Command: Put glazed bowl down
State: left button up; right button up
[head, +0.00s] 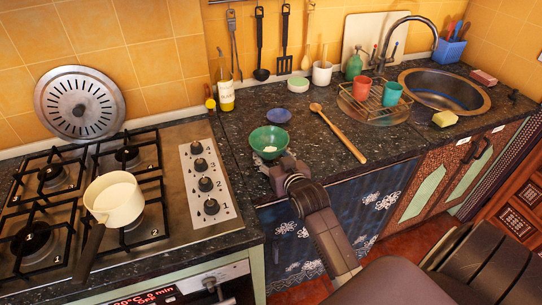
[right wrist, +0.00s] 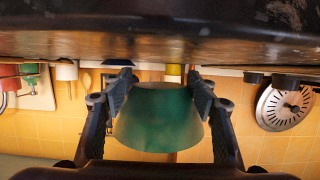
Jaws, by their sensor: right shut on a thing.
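The green glazed bowl (head: 269,141) is upright at the front part of the dark speckled counter (head: 300,125), with something small and pale inside it. My right gripper (head: 275,170) comes from the front and is shut on the bowl. In the right wrist view, which is upside down, the bowl (right wrist: 160,118) sits between the two fingers. A narrow gap seems to show between its base and the counter (right wrist: 160,35), but I cannot tell for certain whether they touch. My left gripper is not in view.
A small blue bowl (head: 278,116) stands just behind. A wooden spoon (head: 338,133) lies to the right, with a dish rack (head: 372,102) and sink (head: 444,91) beyond. The stove with a cream saucepan (head: 114,198) is at left. Counter between bowl and spoon is clear.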

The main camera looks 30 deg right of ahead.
jog(key=shift+f, duration=0.4)
jog(key=shift+f, duration=0.1)
